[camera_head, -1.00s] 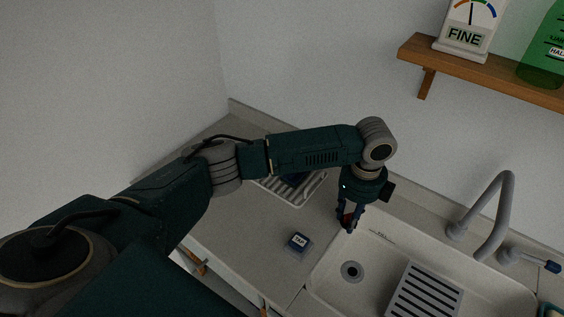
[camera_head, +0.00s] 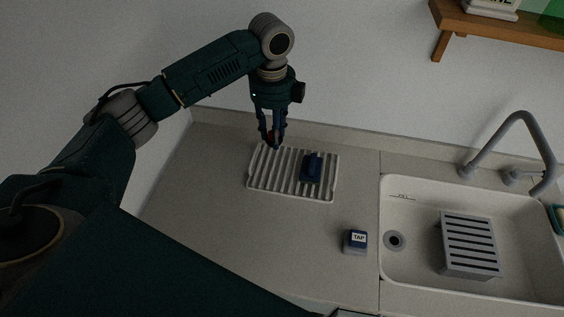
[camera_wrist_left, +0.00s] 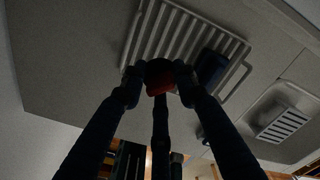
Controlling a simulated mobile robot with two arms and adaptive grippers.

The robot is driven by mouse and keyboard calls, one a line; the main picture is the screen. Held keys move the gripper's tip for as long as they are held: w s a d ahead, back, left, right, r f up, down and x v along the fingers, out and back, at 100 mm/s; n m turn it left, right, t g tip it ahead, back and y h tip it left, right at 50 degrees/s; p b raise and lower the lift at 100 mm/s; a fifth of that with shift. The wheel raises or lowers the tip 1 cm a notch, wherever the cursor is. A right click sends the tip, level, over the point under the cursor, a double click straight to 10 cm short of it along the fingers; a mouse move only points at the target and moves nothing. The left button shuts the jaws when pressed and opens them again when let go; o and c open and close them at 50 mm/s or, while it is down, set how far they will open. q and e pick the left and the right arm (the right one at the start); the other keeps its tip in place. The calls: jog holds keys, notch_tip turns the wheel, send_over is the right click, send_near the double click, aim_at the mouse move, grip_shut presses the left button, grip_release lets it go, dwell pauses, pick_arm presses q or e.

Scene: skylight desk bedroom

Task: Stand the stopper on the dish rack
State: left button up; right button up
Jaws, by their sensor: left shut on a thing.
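My left gripper (camera_head: 272,136) points down over the back edge of the dish rack. It is shut on a small dark and red piece, which I take to be the stopper (camera_wrist_left: 159,78); the fingers hide much of it. The dish rack (camera_head: 251,181) is a pale ribbed tray lying on the counter, and it also shows in the left wrist view (camera_wrist_left: 133,43). The stopper appears to be above the rack's slats; I cannot tell whether it touches them. My right gripper is not in view.
A dark blue object (camera_head: 311,169) lies on the right part of the rack. A small box marked TAP (camera_head: 355,241) stands on the counter beside the sink (camera_head: 408,190). A grey slotted tray (camera_head: 469,262) is in the sink, with a tap (camera_head: 520,121) behind. The left part of the rack is clear.

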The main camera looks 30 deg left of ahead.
pick_arm(q)
jog(key=p, duration=0.2)
send_over(276, 166)
notch_tip(276, 166, down, 6)
jog(key=shift+w+d+r, duration=0.1)
jog(key=f, duration=0.3)
jog(key=shift+a+f+p, duration=0.1)
jog(key=shift+a+p, duration=0.15)
jog(key=shift+p, duration=0.05)
jog(key=shift+f, duration=0.35)
jog(key=shift+d, duration=0.1)
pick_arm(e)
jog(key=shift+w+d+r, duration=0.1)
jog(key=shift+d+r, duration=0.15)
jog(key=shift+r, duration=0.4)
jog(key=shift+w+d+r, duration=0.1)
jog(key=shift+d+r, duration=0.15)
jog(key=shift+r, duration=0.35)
pick_arm(q)
jog(key=shift+f, duration=0.15)
